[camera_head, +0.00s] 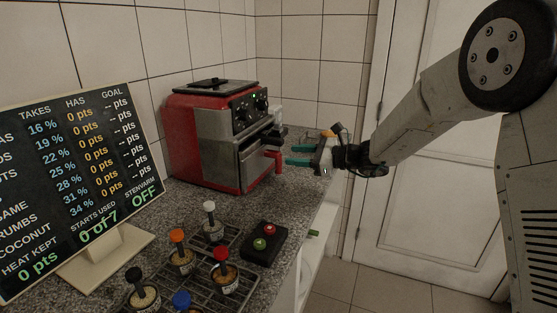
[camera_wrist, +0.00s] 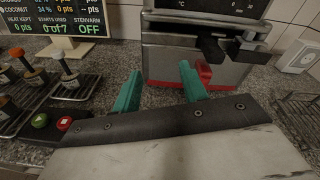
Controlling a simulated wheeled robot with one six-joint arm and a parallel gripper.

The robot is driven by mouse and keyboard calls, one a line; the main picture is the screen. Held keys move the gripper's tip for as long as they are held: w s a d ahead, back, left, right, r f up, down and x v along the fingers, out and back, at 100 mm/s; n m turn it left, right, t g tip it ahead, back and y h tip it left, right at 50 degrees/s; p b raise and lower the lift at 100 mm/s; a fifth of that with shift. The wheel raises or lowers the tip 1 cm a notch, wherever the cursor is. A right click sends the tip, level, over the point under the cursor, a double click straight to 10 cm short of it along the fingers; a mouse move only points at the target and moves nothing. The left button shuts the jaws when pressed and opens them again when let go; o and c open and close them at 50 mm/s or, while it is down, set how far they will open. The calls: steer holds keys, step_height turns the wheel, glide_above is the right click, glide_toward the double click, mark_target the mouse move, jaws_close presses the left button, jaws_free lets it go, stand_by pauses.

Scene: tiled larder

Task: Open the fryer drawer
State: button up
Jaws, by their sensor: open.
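The red and steel fryer (camera_head: 207,135) stands on the counter against the tiled wall, with knobs on its upper front. A dark handle juts from its front, clearest in the wrist view (camera_wrist: 225,48). A red bracket-like part (camera_head: 273,158) sticks out lower on the front; it also shows in the wrist view (camera_wrist: 204,75). The drawer looks shut. My gripper (camera_head: 289,155) is open and empty in front of the fryer, close to the red part. In the wrist view (camera_wrist: 160,76) the red part lies beyond the right teal finger, partly hidden by it; contact cannot be told.
A score board (camera_head: 75,180) stands at the left of the counter. A wire rack (camera_head: 205,262) holds several small jars with coloured knobs. A black box (camera_head: 258,244) with red and green buttons sits near the counter edge. A white door (camera_head: 435,150) is behind my arm.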

mark_target(278, 158)
steer(key=w+f+m+t, duration=0.1)
steer(key=w+f+m, duration=0.1)
steer(key=w+f+m+t, duration=0.1)
steer(key=w+f+m, duration=0.1)
steer(key=w+f, duration=0.1)
steer(key=w+f+m+t, duration=0.1)
steer(key=w+f+t, duration=0.1)
steer(key=w, duration=0.1)
steer(key=shift+w+f+m, duration=0.15)
steer(key=shift+f+m, duration=0.05)
steer(key=shift+m, duration=0.2)
steer(key=shift+w+a+f, duration=0.1)
steer(key=shift+w+a, duration=0.05)
steer(key=shift+w, duration=0.1)
steer(key=x, duration=0.7)
steer(key=shift+w+a+f, duration=0.1)
steer(key=shift+w, duration=0.05)
jaws_close()
